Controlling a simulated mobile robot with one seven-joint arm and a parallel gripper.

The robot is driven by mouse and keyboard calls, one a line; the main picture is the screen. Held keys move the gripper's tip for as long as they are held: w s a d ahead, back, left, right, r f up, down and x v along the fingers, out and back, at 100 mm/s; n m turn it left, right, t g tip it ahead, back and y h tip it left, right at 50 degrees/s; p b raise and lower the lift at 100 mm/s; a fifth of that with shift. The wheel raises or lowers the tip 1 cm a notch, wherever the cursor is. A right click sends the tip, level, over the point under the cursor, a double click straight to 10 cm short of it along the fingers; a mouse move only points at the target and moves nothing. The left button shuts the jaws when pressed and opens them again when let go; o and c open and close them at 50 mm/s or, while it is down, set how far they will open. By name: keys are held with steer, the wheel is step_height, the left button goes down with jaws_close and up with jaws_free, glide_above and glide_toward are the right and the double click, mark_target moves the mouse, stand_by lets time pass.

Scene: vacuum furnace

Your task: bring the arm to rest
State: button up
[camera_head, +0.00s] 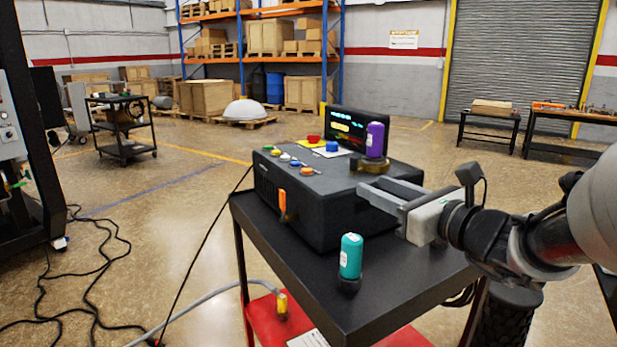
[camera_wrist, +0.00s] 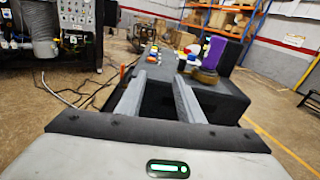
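My gripper (camera_head: 374,186) is held out over the cart at the right side of the black box, close to the box's right face. In the wrist view its two fingers (camera_wrist: 159,80) stand apart with nothing between them, so it is open and empty. The black box (camera_head: 330,205) has coloured knobs on top and a lit screen (camera_head: 358,128) at its back. A purple cylinder (camera_head: 375,139) stands on a brass-coloured round base on the box, just beyond my fingertips. A teal cylinder (camera_head: 351,256) stands upright in a dark holder on the cart top, below my gripper.
The black cart top (camera_head: 385,295) has free room in front of the box. A red lower shelf (camera_head: 262,318) carries a yellow-ended grey cable. Cables lie on the floor at left beside a tall dark machine (camera_head: 28,130). Benches (camera_head: 489,125) and racks stand far back.

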steer(key=s+a+f+n+g+y, duration=0.1)
steer(key=s+a+n+g, duration=0.2)
steer(key=a+n, duration=0.3)
steer(key=s+a+f+n+g+y, duration=0.1)
steer(key=s+a+n+g, duration=0.3)
steer(key=a, duration=0.4)
steer(key=s+d+f+n+g+h, duration=0.2)
steer(key=s+d+f+n+h, duration=0.25)
steer(key=s+n, duration=0.3)
steer(key=s+d+f+n+g+h, duration=0.1)
steer(key=s+d+f+n+h, duration=0.2)
steer(key=s+f+n, duration=0.5)
steer(key=d+r+n+h, duration=0.3)
steer(key=d+n, duration=0.1)
step_height(320, 180, up, 18)
steer(key=d+p, duration=0.1)
steer(key=p, duration=1.7)
steer(key=shift+s, duration=0.2)
